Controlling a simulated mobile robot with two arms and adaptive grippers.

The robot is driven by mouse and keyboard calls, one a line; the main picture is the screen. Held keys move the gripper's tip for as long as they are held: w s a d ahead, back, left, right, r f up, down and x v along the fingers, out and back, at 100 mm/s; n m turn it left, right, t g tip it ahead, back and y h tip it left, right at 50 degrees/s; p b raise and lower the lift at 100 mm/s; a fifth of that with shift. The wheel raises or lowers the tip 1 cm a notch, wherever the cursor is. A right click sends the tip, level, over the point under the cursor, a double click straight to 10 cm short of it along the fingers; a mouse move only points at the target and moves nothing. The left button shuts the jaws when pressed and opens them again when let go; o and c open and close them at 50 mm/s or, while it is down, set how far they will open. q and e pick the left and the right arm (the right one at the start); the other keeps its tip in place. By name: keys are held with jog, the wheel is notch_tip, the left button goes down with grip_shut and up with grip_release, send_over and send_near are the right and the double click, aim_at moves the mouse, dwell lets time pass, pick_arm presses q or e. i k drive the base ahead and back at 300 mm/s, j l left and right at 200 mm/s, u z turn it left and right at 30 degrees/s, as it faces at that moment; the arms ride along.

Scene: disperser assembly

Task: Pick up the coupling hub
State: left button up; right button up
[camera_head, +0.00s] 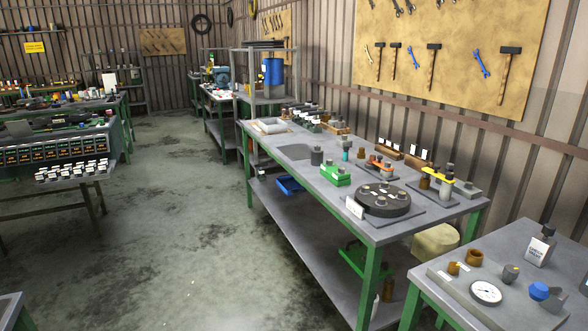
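I cannot tell for certain which part is the coupling hub. A small dark grey cylinder (317,156) stands upright on the long grey workbench (340,205), behind a green block-shaped part (336,176). Brass-coloured rings (474,257) sit on a grey plate on the nearer table at the lower right, beside a small dark-topped part (510,273). Neither of my grippers shows in the head view, and nothing is seen being held.
A black round disc with several knobs (384,200) lies near the workbench's front end. The near table (429,283) also bears a dial gauge (486,292), a blue-topped part (539,291) and a labelled bottle (540,246). The concrete floor (190,230) left of the workbench is clear.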

aim_at(317, 157)
jog(key=i+j+u, duration=0.2)
jog(key=i+u, duration=0.2)
jog(key=i, duration=0.65)
jog(key=i+l+u, duration=0.1)
jog(key=i+u, duration=0.3)
jog(key=i, duration=0.6)
